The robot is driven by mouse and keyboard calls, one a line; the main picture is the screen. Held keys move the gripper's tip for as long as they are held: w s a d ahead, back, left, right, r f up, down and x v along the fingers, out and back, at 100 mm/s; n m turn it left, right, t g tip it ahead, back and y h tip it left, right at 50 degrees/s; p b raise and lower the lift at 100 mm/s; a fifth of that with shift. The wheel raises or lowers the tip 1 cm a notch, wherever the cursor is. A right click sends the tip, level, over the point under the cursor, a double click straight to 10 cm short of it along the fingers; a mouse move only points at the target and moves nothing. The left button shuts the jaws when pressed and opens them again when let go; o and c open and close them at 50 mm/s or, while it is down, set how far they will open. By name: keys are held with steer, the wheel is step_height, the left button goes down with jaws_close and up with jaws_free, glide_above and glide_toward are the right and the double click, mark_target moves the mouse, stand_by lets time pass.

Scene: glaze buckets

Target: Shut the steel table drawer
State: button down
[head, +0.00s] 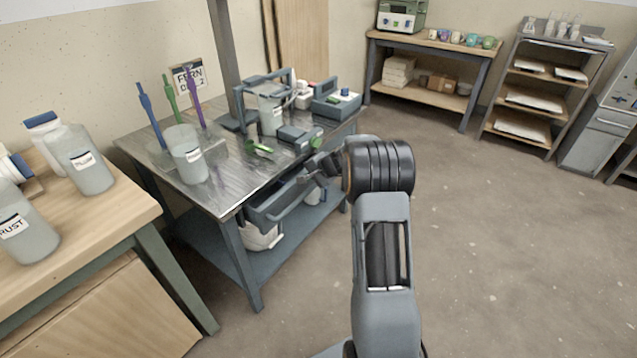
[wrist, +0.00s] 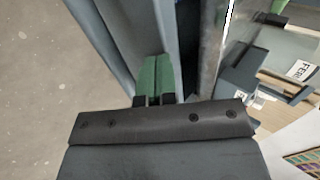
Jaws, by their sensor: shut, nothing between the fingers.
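The steel table (head: 215,190) stands at centre left in the head view. Its blue-grey drawer (head: 268,212) sits under the top and sticks out at the front, with a bar handle across its face. My gripper (head: 322,168) is at the drawer's right end, partly hidden by my own wrist. In the wrist view my green fingertips (wrist: 157,78) are together with nothing between them, close against the blue-grey drawer panel (wrist: 148,30). A dark gap shows between that panel and the steel table edge. I cannot tell whether the fingers touch the drawer.
The table top bears a jug (head: 187,155), a grey caddy (head: 335,103) and a small dark box (head: 300,135). A white bucket (head: 262,235) stands on the shelf below the drawer. A wooden bench (head: 90,225) is at left. The floor (head: 500,250) at right is clear.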

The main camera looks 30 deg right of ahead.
steer(key=shift+w+a, duration=0.35)
steer(key=shift+w, duration=0.2)
steer(key=shift+w+a, duration=0.35)
steer(key=shift+w, duration=0.2)
